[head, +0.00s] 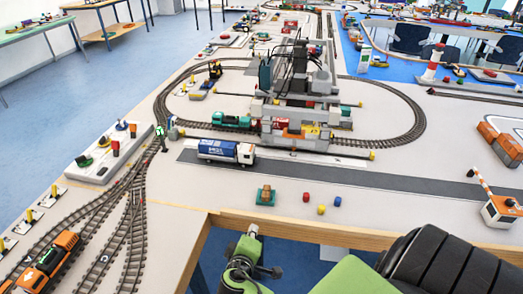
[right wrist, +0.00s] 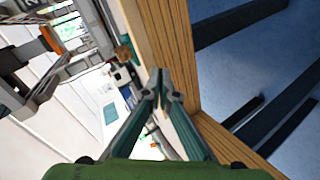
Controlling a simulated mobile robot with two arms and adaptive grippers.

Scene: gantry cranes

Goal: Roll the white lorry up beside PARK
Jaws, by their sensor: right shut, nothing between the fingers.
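A lorry (head: 226,152) with a white cab and a blue box body stands on the near end of the dark grey road strip (head: 330,174), cab to the right. No word PARK can be read in either view. My right gripper (head: 253,232) is low at the table's front edge, in front of the lorry and well apart from it. In the right wrist view its two fingers (right wrist: 165,75) meet at the tips, shut and empty, beside the wooden table edge (right wrist: 165,45). My left gripper does not show.
A grey gantry crane (head: 290,95) stands over the oval track behind the lorry. A striped barrier (head: 497,208) stands at the right.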

